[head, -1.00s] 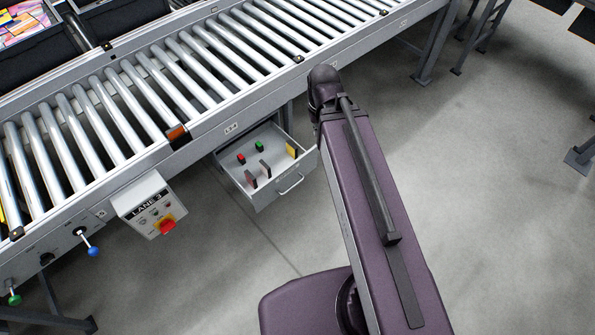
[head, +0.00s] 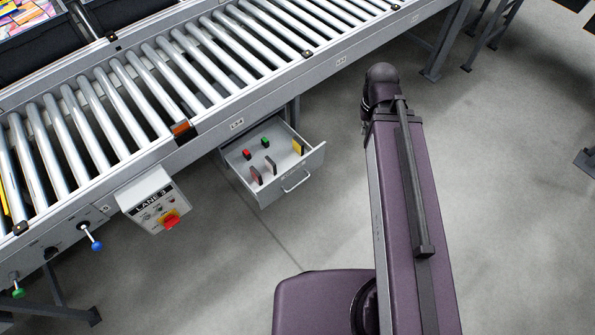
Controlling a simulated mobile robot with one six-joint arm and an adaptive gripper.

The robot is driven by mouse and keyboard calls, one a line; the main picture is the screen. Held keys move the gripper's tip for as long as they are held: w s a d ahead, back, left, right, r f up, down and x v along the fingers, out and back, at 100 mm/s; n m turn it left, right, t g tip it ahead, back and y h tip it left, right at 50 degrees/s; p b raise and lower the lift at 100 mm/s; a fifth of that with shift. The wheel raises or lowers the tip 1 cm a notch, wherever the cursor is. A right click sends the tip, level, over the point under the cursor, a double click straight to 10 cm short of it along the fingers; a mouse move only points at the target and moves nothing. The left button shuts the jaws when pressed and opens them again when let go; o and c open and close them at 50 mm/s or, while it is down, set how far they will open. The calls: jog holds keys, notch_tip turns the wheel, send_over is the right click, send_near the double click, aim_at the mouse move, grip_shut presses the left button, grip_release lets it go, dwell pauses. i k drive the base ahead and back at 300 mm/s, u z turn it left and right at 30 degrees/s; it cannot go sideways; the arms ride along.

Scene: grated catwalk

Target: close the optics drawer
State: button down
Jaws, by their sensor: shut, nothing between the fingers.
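The optics drawer (head: 289,188) is a light grey metal drawer under the roller conveyor in the head view. It stands open, pulled out toward the lower right, with a bar handle (head: 296,182) on its front. Inside it are a red block (head: 247,154), a green block (head: 265,142), a yellow plate (head: 298,147) and other small thin plates. My purple arm is to the right of the drawer and apart from it in the picture. My gripper is not visible; only arm links and a dark joint show.
The roller conveyor (head: 142,75) runs diagonally above the drawer. A "LANE 3" control box (head: 146,197) with a red button juts out left of the drawer. Blue (head: 96,245) and green (head: 18,293) knobs are farther left. The concrete floor (head: 225,260) before the drawer is clear.

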aim_at(293, 169)
jog(key=z, duration=0.1)
jog(key=k, duration=1.9)
jog(key=u, duration=0.8)
jog(key=i, duration=1)
jog(key=u, duration=0.05)
